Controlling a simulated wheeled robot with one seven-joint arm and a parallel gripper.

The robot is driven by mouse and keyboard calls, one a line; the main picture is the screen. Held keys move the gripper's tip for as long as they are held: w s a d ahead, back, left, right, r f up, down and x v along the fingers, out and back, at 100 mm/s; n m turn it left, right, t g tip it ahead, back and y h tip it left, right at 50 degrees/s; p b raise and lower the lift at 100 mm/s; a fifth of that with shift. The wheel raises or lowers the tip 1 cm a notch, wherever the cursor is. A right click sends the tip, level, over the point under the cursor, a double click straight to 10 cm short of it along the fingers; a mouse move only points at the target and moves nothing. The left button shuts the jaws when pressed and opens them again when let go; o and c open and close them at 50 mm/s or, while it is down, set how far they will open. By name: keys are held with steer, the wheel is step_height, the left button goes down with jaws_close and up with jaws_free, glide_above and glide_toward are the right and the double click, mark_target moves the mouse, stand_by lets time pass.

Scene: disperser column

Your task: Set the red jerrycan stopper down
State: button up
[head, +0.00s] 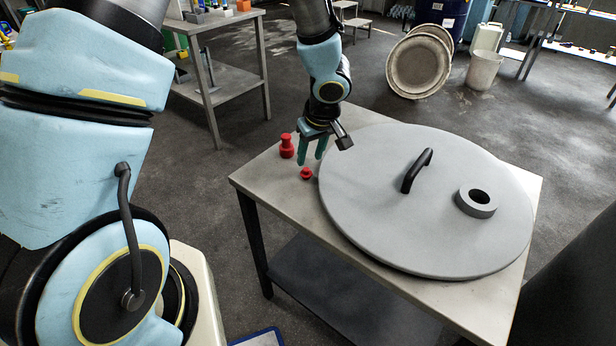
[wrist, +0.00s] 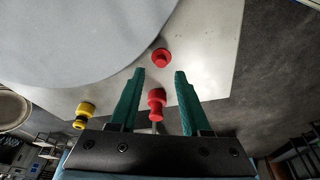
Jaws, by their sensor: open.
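Two red stoppers stand on the metal table, and I cannot tell for sure which is the jerrycan stopper. A short one (head: 306,173) is near the table's left part, just below my fingertips in the head view. It also shows in the wrist view (wrist: 161,56), just beyond the fingertips. A taller one (head: 287,146) stands behind and left of it; in the wrist view it appears between my fingers (wrist: 157,101). My gripper (head: 312,157) is open above the table, with its green fingers apart and nothing held.
A large grey round lid (head: 360,215) with a black handle (head: 417,171) and a grey ring (head: 477,202) covers most of the table (head: 262,183). A yellow-and-black stopper (wrist: 84,113) is near the table edge in the wrist view. Bare tabletop lies around the short stopper.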

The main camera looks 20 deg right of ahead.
mark_target(306, 170)
steer(key=b+x, duration=0.1)
steer(key=x, duration=0.4)
steer(key=shift+f, duration=0.35)
steer(key=shift+a, duration=0.1)
jaws_close()
